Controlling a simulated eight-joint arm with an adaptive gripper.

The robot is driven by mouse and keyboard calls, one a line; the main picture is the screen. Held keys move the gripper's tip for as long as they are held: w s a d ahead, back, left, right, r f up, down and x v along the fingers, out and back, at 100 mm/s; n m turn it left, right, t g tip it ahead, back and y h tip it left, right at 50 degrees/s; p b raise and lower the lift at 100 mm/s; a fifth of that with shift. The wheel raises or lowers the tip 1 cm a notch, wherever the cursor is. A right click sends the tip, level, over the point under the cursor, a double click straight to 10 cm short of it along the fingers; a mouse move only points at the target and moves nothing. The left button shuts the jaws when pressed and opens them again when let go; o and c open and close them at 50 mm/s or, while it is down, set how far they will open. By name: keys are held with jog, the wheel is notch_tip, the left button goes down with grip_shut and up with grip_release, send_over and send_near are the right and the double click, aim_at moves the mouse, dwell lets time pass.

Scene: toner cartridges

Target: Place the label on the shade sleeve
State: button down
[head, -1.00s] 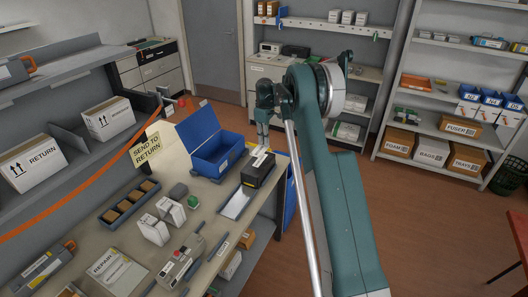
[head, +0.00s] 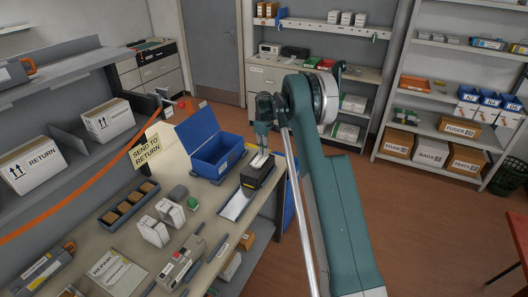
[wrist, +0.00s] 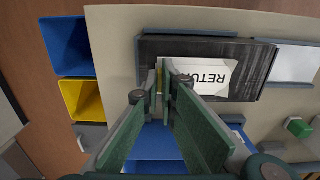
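The shade sleeve appears to be the long black box (head: 256,178) at the right edge of the bench; it also shows in the wrist view (wrist: 262,62). The white label (wrist: 212,76), printed "RETURN", lies over the sleeve's upper face, slightly askew to it. My gripper (wrist: 163,76) has its fingers nearly together at the label's left end and looks shut on that end. In the head view my gripper (head: 262,147) points down over the sleeve, with the white label (head: 262,160) just below it. I cannot tell whether the label touches the sleeve.
An open blue bin (head: 212,158) stands left of the sleeve. A white sheet (head: 236,205) lies in front of it, with a green knob (head: 192,203) further left. In the wrist view, blue and yellow bins (wrist: 82,98) sit off the bench's left side.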

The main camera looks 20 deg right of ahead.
jog(key=shift+f, duration=0.35)
jog(key=c, duration=2.7)
grip_release()
jog(key=shift+r, duration=0.15)
notch_tip(320, 180, up, 12)
jog(key=shift+r, duration=0.1)
